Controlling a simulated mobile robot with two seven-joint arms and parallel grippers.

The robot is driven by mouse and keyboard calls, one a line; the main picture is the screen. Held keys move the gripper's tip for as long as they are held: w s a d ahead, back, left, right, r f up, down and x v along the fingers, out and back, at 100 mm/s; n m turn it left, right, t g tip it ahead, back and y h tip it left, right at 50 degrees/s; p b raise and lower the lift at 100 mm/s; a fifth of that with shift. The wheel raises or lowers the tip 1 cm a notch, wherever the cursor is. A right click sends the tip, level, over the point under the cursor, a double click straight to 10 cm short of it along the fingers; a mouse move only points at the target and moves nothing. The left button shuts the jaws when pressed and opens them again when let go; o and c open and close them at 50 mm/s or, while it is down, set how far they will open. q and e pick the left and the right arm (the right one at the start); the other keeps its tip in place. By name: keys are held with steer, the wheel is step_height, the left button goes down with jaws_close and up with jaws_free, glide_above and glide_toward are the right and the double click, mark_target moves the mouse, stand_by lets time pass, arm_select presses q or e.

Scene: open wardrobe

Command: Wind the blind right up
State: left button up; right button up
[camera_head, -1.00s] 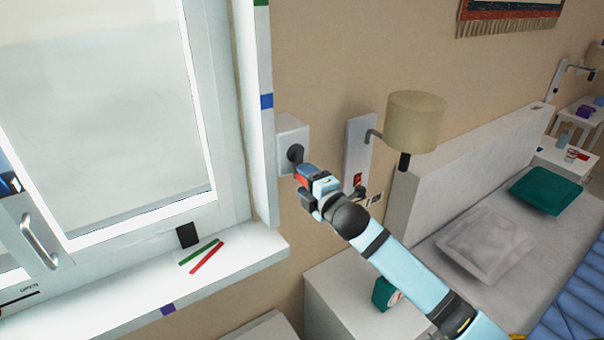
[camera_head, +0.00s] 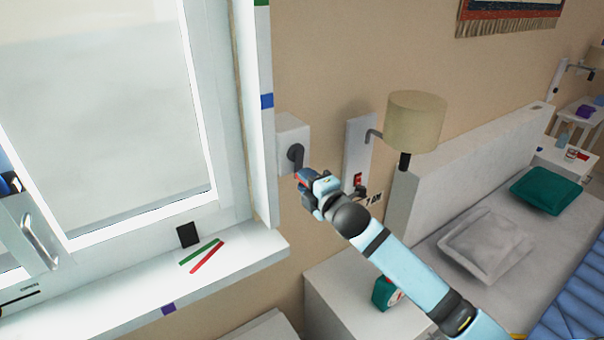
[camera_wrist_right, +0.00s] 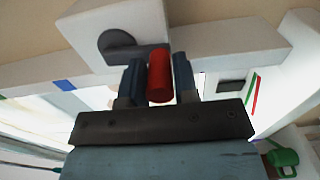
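A white crank box (camera_head: 291,134) is fixed to the wall right of the window. Its dark crank arm (camera_head: 297,155) hangs downward; both also show in the wrist view, box (camera_wrist_right: 150,17) and arm (camera_wrist_right: 118,45). My right gripper (camera_head: 304,177) is shut around the red crank knob (camera_wrist_right: 160,76), with a blue finger on each side. The window pane area (camera_head: 100,120) is pale grey-white; I cannot tell how much of it is blind. A dark and blue part at the left edge, perhaps my left gripper (camera_head: 9,184), is cut off.
The window sill (camera_head: 130,285) holds a black block (camera_head: 188,235) and red and green strips (camera_head: 206,256). A wall lamp (camera_head: 414,120) and its plate with a red switch (camera_head: 357,179) are close right of the gripper.

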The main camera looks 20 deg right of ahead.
steer(key=shift+w+d+r, duration=0.15)
steer(key=shift+d, duration=0.9)
steer(key=shift+o, duration=0.2)
steer(key=shift+d+r+p, duration=0.3)
steer(key=shift+r+p, duration=0.15)
steer(key=shift+p, duration=0.25)
steer(key=shift+o, duration=0.5)
steer(key=shift+w+d+r, duration=0.1)
steer(key=shift+d, duration=0.15)
steer(key=shift+o, duration=0.3)
steer(key=shift+d, duration=0.1)
